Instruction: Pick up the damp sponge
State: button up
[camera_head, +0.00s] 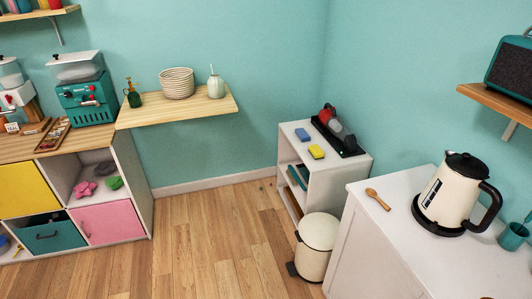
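A small blue block that looks like a sponge (302,134) lies on top of the low white shelf unit (292,128) near the room's corner. A yellow sponge (316,151) with a darker edge lies in front of it on the same top. The two are apart. I cannot tell from the picture which of them is damp. My gripper is not in view.
A black tray (351,152) with red and grey items stands right of the sponges. A cream pedal bin (317,243) stands before the shelf. A white counter (385,249) with kettle (452,194) and wooden spoon (377,199) is at right. The wooden floor (215,240) is clear.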

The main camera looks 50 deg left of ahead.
aim_at(315, 151)
jog(key=l+u, duration=0.1)
jog(key=u, duration=1.45)
